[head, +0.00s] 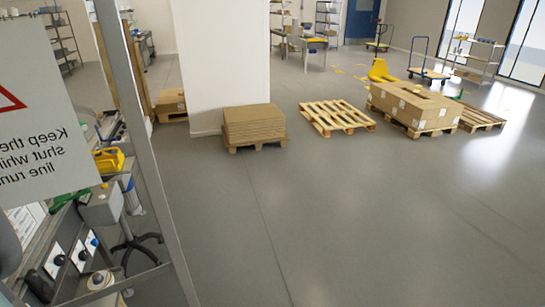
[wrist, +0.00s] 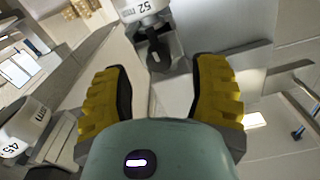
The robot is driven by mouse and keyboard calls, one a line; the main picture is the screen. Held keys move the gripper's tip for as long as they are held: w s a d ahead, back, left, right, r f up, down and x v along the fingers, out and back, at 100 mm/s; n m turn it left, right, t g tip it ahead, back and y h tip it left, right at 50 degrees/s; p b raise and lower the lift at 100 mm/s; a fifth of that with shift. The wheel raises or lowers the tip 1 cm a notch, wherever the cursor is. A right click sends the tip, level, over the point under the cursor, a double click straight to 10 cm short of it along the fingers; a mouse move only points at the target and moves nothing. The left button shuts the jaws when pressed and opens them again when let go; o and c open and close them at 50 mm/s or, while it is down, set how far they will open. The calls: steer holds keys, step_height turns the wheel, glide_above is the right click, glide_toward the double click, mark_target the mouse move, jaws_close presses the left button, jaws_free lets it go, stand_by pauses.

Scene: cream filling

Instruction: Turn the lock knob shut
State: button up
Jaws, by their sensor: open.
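My gripper (wrist: 162,78) shows in the wrist view with its two yellow, ridged fingers spread wide and nothing between the pads. A dark knob-like part (wrist: 157,54) sits on a grey metal block beyond the fingertips, roughly in line with the gap. It appears apart from both fingers. I cannot tell for sure that it is the lock knob, or which way it is turned. A white round part marked 52 (wrist: 143,8) is just above it. In the head view my gripper is not visible.
A second white part marked 45 mm (wrist: 24,128) is left of the gripper. In the head view, a metal-framed panel with a mirrored sign (head: 40,110) stands at left, with small knobs on white plates (head: 58,260) below. Grey floor (head: 330,220) is clear; pallets (head: 337,116) stand farther back.

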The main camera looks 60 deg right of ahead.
steer(key=p+v, duration=0.3)
steer(key=v, duration=1)
steer(key=w+d+r+t+p, duration=0.2)
steer(key=w+d+r+t, duration=0.1)
steer(key=r, duration=0.4)
steer(key=w+d+r+t+h+p, duration=0.1)
steer(key=w+d+r+t+p, duration=0.2)
steer(key=r, duration=0.4)
steer(key=w+d+r+t+p, duration=0.3)
steer(key=r+t, duration=0.1)
steer(key=r, duration=0.3)
steer(key=shift+w+d+m+t, duration=0.25)
steer(key=shift+w+m+t, duration=0.05)
steer(key=shift+w, duration=0.1)
steer(key=shift+r, duration=0.1)
